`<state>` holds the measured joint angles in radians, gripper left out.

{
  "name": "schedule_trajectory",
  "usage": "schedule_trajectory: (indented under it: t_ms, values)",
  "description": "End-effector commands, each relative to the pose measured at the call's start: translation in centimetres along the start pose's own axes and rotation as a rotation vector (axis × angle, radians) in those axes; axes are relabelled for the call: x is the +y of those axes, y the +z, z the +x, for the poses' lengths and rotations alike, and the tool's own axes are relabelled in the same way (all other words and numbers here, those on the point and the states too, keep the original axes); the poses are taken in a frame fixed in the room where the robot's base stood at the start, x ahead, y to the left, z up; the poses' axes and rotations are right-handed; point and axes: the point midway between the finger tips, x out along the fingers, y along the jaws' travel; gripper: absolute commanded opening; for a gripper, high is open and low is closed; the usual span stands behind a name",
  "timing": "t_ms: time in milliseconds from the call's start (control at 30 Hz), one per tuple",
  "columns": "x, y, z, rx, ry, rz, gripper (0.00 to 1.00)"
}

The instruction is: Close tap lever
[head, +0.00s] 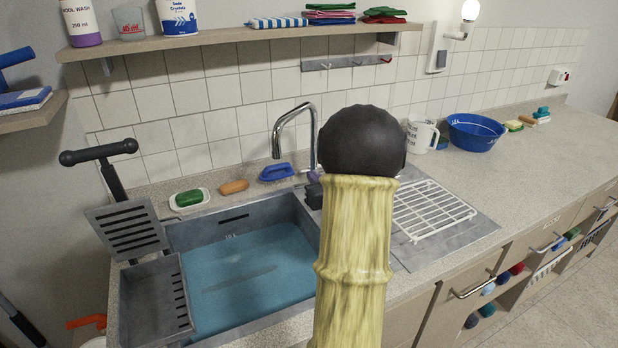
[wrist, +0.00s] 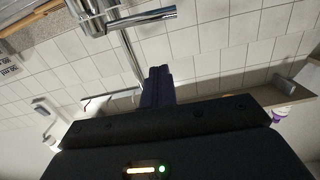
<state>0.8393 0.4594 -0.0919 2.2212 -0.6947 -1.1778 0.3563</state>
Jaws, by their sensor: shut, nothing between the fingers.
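The chrome tap (head: 299,118) stands behind the sink in the head view, its spout arching over the basin. Its base and lever are hidden there by my arm and gripper. In the wrist view the tap body (wrist: 97,14) is at the top left, and a chrome bar, apparently the tap lever (wrist: 145,18), sticks out to the right. My gripper (wrist: 158,70) is shut and empty, its dark purple fingertips pointing towards the lever with a gap in the picture. In the head view my gripper (head: 314,186) shows only partly, beside the tap's base. Contact cannot be told.
The sink (head: 178,236) holds bluish water. A white rack (head: 435,212) is on the right. A shelf (head: 240,33) runs above the tap.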

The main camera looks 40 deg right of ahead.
Motion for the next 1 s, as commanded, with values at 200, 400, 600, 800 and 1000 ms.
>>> schedule_trajectory:
  t_ms: [200, 400, 600, 800, 1000]
  values:
    - [-0.2, 0.2, -4.4, 0.002, -0.003, -0.001, 0.0]
    - [-0.2, 0.2, -7.1, 0.001, -0.005, -0.001, 0.0]
    - [-0.2, 0.2, -7.7, 0.001, -0.005, 0.0, 0.0]
    - [-0.2, 0.1, -7.7, 0.001, -0.004, 0.0, 0.0]
    - [-0.2, 0.2, -7.7, 0.001, -0.004, 0.0, 0.0]
